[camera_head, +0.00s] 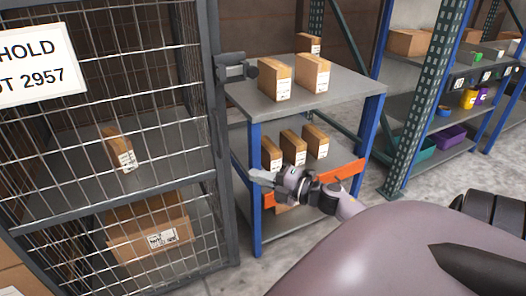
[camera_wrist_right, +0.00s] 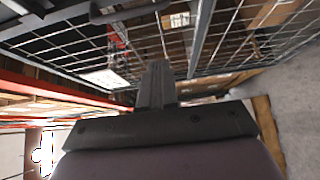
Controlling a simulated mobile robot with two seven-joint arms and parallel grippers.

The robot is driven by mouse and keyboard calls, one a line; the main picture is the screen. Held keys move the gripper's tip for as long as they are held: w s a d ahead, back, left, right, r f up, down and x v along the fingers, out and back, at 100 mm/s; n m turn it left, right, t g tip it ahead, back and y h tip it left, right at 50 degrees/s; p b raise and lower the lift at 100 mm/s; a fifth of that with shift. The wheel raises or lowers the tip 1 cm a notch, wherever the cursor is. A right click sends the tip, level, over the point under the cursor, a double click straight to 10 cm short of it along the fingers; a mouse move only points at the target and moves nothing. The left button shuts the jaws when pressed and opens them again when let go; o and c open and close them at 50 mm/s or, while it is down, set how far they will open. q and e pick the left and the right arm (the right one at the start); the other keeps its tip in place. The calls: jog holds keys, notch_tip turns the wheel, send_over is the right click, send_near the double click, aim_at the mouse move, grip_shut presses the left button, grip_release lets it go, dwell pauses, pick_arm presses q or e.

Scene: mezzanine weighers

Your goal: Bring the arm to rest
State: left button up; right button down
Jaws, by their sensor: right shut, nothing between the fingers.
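My right arm reaches in from the lower right in the head view. Its gripper (camera_head: 262,178) is shut and empty, in front of the blue-and-grey shelf unit (camera_head: 345,88) and close to the cage's right-hand post. In the right wrist view the closed fingers (camera_wrist_right: 157,80) show as one dark bar with nothing between them. Wire mesh shows beyond them. My left gripper is not in view.
A wire cage (camera_head: 218,150) with a hold sign (camera_head: 35,65) stands at left, with a small box (camera_head: 119,150) and a larger carton (camera_head: 150,232) inside. Several small cartons stand on the unit's two upper levels. An orange bar (camera_head: 345,172) crosses its front. Racking stands at right.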

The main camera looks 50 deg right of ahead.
jog(key=shift+s+d, duration=0.1)
jog(key=shift+s, duration=0.4)
jog(key=s+a+f+m+g+h, duration=0.1)
jog(key=s+a+f+m+g, duration=0.1)
jog(key=s+a+f+m, duration=0.5)
jog(key=s+a+f+m+g+h, duration=0.1)
jog(key=s+a+f+m+g, duration=0.15)
jog(key=a+m, duration=0.4)
jog(key=s+a+f+m+g+h, duration=0.1)
jog(key=s+a+f+m+g, duration=0.1)
jog(key=s+a+f+m, duration=0.5)
notch_tip(320, 180, up, 13)
jog(key=a+n+p, duration=0.1)
jog(key=a+p, duration=0.1)
jog(key=p, duration=1.2)
jog(key=shift+a+r+p, duration=0.15)
jog(key=shift+a+p, duration=0.15)
jog(key=shift+p, duration=0.05)
